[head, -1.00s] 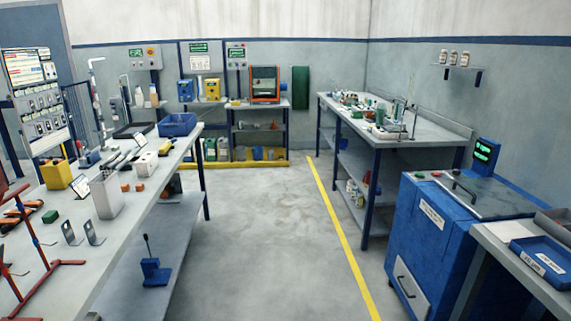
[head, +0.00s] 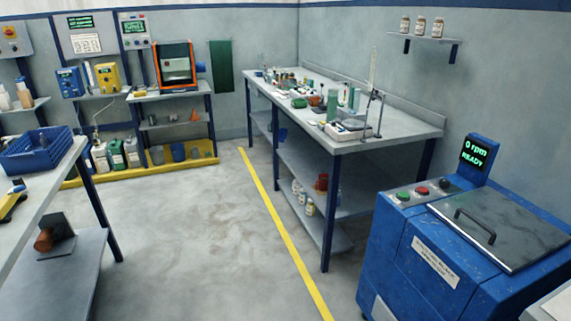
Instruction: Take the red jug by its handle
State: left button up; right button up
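I cannot make out a red jug for certain. A small reddish-brown container (head: 321,182) stands on the lower shelf of the long bench at the right in the head view. It is too small to tell whether it has a handle. Neither of my grippers is in the head view.
The long bench (head: 410,130) carries many small items. A blue machine (head: 395,240) with a lid stands at the right front. A table (head: 50,180) with a blue basket (head: 38,150) is at the left. The floor (head: 190,240) between them is clear, with a yellow line (head: 270,205).

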aim_at(322, 182)
jog(key=i+z, duration=0.2)
jog(key=i, duration=0.4)
jog(key=i+j+z, duration=0.1)
jog(key=i+z, duration=0.15)
jog(key=i, duration=0.35)
jog(key=i+z, duration=0.1)
jog(key=z, duration=0.25)
jog(key=j+z, duration=0.15)
jog(key=z, duration=0.2)
jog(key=i+j+z, duration=0.1)
jog(key=z, duration=0.25)
